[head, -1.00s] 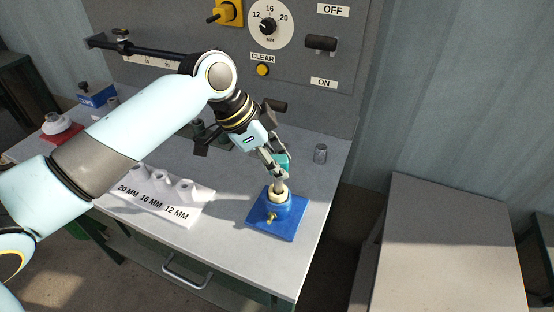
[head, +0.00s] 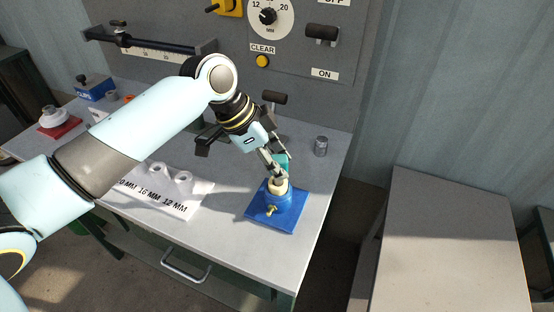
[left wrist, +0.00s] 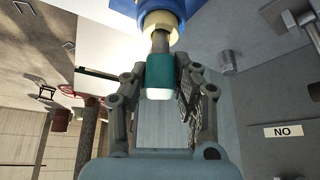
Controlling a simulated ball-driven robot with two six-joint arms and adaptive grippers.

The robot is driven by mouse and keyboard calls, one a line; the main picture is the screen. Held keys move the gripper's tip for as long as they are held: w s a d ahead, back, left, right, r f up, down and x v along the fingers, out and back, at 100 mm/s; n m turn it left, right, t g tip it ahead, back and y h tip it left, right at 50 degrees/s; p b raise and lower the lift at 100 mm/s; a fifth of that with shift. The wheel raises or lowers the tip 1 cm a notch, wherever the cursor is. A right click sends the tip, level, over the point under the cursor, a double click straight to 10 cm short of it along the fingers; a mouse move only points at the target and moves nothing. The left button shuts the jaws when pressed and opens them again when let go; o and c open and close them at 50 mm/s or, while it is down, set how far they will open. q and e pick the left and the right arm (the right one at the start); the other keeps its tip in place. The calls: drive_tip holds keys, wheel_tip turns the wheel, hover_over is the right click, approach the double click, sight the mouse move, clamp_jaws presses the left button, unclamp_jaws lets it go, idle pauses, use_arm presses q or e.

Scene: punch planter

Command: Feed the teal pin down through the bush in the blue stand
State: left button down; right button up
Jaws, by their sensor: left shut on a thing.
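The pin has a teal grip (left wrist: 160,72) and a grey metal shank (left wrist: 160,42). My left gripper (head: 274,165) is shut on the teal grip (head: 285,161), above the blue stand (head: 287,217). The cream bush (head: 279,186) sits upright in the stand's round holder. In the left wrist view, the shank's end meets the mouth of the bush (left wrist: 160,24) and appears to be inside it. A length of bare shank shows between grip and bush. How deep the tip sits is hidden. My right gripper is not in view.
A white rack (head: 180,206) marked 20, 16 and 12 MM stands left of the stand. A small grey metal cylinder (head: 321,146) stands behind it to the right. The grey panel (head: 330,90) with knob and levers rises at the back. The table's right edge is close.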

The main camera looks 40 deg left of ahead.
use_arm(q)
drive_tip(key=shift+f+b, duration=0.7)
drive_tip(key=shift+f, duration=0.65)
drive_tip(key=shift+r, duration=0.2)
drive_tip(key=shift+r+p, duration=2.8)
drive_tip(key=shift+p, duration=0.2)
drive_tip(key=shift+p, duration=0.75)
drive_tip(key=shift+f+b, duration=1.85)
drive_tip(key=shift+f, duration=1.2)
drive_tip(key=c, duration=1)
unclamp_jaws()
drive_tip(key=shift+o, duration=0.2)
